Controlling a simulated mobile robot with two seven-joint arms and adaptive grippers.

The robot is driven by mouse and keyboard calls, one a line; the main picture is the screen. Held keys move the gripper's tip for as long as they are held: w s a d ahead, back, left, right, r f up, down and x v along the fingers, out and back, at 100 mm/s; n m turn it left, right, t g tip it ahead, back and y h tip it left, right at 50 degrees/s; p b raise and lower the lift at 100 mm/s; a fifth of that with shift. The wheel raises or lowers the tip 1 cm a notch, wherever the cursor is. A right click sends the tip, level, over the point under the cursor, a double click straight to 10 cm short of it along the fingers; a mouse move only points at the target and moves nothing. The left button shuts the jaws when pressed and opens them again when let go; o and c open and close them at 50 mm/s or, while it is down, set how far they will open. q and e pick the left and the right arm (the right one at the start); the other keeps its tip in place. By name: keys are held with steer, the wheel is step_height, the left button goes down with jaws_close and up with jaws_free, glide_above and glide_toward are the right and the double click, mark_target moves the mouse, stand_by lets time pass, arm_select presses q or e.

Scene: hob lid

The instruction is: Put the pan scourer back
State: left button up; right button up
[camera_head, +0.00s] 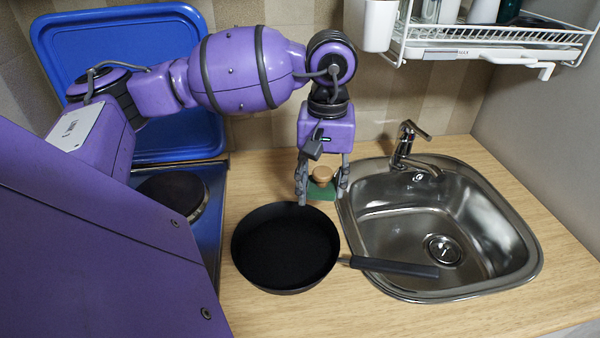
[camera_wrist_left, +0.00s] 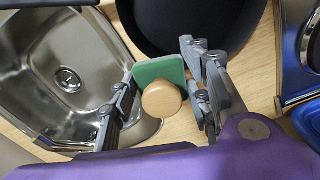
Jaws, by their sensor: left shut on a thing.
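The pan scourer (camera_head: 321,190) has a green pad and a round wooden knob. My left gripper (camera_head: 322,188) points down and is shut on the scourer, between the pan and the sink, near the back. In the left wrist view the scourer's green pad (camera_wrist_left: 158,70) and knob sit between the fingers of my left gripper (camera_wrist_left: 168,88). I cannot tell whether the pad touches the counter. My right gripper is in neither view.
A black frying pan (camera_head: 285,248) stands on the wooden counter (camera_head: 262,180), its handle reaching over the steel sink (camera_head: 352,225). A tap (camera_head: 405,145) rises behind the sink. A white dish rack (camera_head: 480,38) hangs at upper right. A hob with a raised blue lid (camera_head: 130,45) is left.

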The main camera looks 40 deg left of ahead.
arm_select(q)
steer(key=w+a+r+n+b, duration=0.2)
steer(key=a+r+n, duration=0.1)
steer(key=a, duration=0.3)
steer(key=p, duration=0.2)
glide_above(294, 175)
steer(key=f, duration=0.8)
steer(key=shift+s+d+f, duration=0.15)
steer(key=shift+d+f, duration=0.25)
steer(key=shift+a+f, duration=0.25)
steer(key=shift+f, duration=0.15)
steer(key=shift+w+a+f, duration=0.1)
steer(key=shift+w+f, duration=0.05)
steer(key=shift+f, duration=0.7)
steer(key=shift+w+a+f, duration=0.1)
steer(key=shift+f, duration=0.75)
steer(key=shift+d+f+b, duration=0.1)
steer(key=shift+f+b, duration=0.2)
steer(key=o, duration=1.4)
steer(key=shift+r, duration=0.1)
steer(key=shift+c, duration=0.2)
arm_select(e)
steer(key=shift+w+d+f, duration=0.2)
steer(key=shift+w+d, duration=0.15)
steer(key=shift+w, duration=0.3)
